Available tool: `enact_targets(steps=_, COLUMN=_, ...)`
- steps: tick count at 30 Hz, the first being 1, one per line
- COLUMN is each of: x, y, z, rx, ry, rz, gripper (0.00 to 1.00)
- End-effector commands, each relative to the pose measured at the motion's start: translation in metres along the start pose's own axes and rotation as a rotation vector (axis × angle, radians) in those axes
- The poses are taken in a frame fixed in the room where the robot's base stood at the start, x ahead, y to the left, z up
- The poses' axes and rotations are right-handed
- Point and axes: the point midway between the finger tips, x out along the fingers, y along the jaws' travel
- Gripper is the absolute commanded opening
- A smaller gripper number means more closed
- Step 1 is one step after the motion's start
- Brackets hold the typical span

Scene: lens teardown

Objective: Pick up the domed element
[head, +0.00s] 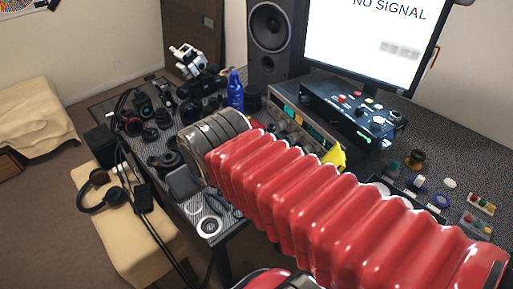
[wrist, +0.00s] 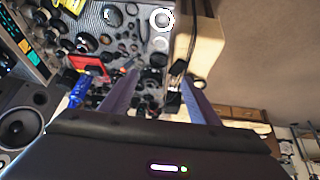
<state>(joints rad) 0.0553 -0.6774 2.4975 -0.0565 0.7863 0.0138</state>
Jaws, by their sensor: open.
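I cannot single out the domed element for certain among the small lens parts on the speckled desk. In the wrist view, several dark round parts (wrist: 112,15) lie in the upper left, and a white ring (wrist: 161,20) lies near the top middle. My gripper (wrist: 158,76) is open, with its two long fingers apart and nothing held between them. It is above the desk, apart from the parts. In the head view, my red arm hides the gripper and some of the desk. The white ring (head: 209,226) shows near the desk's front edge, beside dark parts.
A blue bottle (head: 235,92), a speaker (head: 270,38) and a monitor (head: 370,40) stand at the back. A control box (head: 350,112) sits to the right. Headphones (head: 97,191) lie on a beige bench (head: 130,240) to the left. Open floor lies further left.

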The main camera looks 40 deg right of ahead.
Motion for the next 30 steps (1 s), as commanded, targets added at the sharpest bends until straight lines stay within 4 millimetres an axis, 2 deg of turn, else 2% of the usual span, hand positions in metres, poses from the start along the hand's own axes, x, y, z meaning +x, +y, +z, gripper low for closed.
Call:
enact_targets(steps=9, x=0.062, y=0.088, z=-0.044, rx=0.041, ry=0.099, rz=0.174, gripper=0.60)
enact_targets(steps=15, x=0.098, y=0.143, z=-0.059, rx=0.037, ry=0.161, rz=0.249, gripper=0.60)
enact_targets(steps=23, x=0.143, y=0.206, z=-0.059, rx=0.026, ry=0.237, rz=0.296, gripper=0.60)
enact_targets(steps=30, x=0.181, y=0.253, z=-0.043, rx=0.022, ry=0.311, rz=0.293, gripper=0.60)
